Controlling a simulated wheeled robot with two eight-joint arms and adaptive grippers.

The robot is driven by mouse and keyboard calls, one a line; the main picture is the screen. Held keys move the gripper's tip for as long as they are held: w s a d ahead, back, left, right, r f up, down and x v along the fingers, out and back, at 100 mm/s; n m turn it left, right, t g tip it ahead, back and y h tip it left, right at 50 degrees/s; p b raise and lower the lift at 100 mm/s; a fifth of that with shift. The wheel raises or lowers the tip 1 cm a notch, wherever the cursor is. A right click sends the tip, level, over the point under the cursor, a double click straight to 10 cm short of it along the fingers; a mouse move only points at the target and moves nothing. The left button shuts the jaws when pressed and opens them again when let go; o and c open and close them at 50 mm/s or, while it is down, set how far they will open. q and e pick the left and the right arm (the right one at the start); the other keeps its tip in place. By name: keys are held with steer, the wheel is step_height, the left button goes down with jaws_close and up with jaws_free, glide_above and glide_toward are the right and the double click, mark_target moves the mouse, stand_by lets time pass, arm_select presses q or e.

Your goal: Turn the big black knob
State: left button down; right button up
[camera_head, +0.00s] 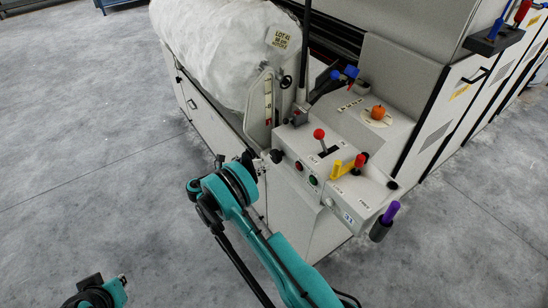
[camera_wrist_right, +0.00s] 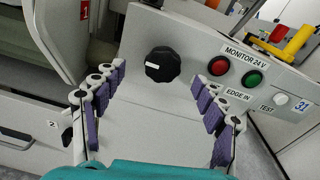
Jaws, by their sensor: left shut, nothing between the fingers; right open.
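The big black knob (camera_wrist_right: 162,65) is round with a scalloped edge and a white mark. It sits on the grey front panel (camera_wrist_right: 195,40) and also shows in the head view (camera_head: 277,156). My right gripper (camera_wrist_right: 158,78) is open, its purple-padded fingers to either side of the knob in the wrist view. It appears short of the knob and shut on nothing. In the head view the right gripper (camera_head: 258,166) is at the panel's left end, partly hidden by its own wrist. My left gripper (camera_head: 122,279) is shut and empty at the lower left, away from the machine.
Red (camera_wrist_right: 218,65) and green (camera_wrist_right: 253,78) buttons sit right of the knob. A yellow handle (camera_head: 342,168), a red-topped lever (camera_head: 319,134) and a purple-handled lever (camera_head: 390,213) stand farther right. A white fibre roll (camera_head: 225,45) lies behind. The floor at left is clear.

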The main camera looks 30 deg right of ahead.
mark_target(273, 158)
steer(key=shift+n+g+h, duration=0.3)
steer(key=d, duration=0.2)
steer(key=d+f+b, duration=0.1)
steer(key=d, duration=0.1)
steer(key=d+b, duration=0.1)
steer(key=d, duration=0.1)
steer(key=shift+s+d+f, duration=0.1)
steer(key=shift+d+f, duration=0.15)
steer(key=shift+f, duration=0.1)
steer(key=shift+d+r, duration=0.1)
steer(key=shift+d, duration=0.4)
steer(key=c, duration=1.2)
